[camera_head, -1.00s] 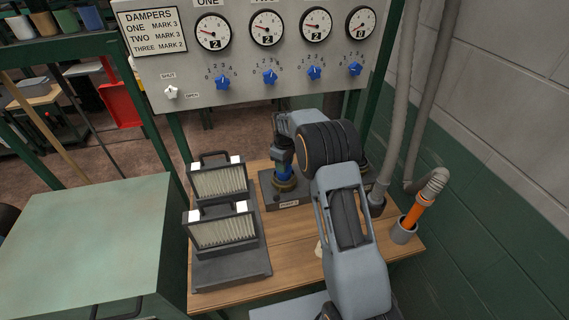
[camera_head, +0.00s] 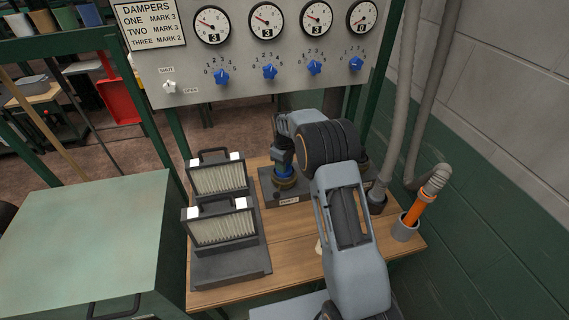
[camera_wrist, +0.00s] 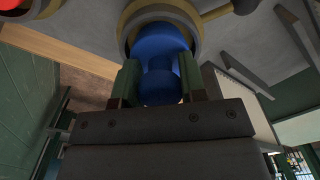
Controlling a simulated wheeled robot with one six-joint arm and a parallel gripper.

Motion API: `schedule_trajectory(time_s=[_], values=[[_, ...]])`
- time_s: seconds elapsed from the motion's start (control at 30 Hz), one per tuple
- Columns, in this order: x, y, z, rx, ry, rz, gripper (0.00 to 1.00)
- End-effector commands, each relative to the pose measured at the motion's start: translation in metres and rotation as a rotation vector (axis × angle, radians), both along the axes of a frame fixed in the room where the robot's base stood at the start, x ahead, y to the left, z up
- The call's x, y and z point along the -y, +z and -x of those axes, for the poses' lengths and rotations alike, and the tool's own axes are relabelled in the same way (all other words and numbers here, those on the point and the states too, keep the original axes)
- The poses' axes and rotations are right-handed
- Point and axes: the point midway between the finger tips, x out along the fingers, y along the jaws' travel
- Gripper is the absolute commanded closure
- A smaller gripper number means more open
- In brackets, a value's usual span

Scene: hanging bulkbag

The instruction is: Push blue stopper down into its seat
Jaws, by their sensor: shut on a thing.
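The blue stopper (camera_wrist: 158,50) is in the wrist view, its far end inside a brass-coloured ring seat (camera_wrist: 128,22). My gripper (camera_wrist: 160,84) is shut on the stopper's near end, with one green-grey finger on each side. In the head view the stopper (camera_head: 284,170) is a small blue band under my gripper (camera_head: 282,160), standing in the ring on a dark labelled block (camera_head: 290,198). The stopper looks upright. How deep it sits in the seat is hard to tell.
Two filter cartridges (camera_head: 222,228) stand in a dark rack left of the block on the wooden bench (camera_head: 285,250). A gauge panel (camera_head: 290,85) with blue knobs is behind. A grey cup with an orange-ended hose (camera_head: 412,212) is at right. A green cabinet (camera_head: 85,240) is at left.

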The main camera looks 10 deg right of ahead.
Motion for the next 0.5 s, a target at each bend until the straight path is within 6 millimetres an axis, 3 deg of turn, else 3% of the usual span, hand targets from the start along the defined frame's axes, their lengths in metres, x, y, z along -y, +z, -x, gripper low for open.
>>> schedule_trajectory(time_s=[0.5], values=[[0.0, -0.0111, 0.0, 0.0, 0.0, 0.0, 0.86]])
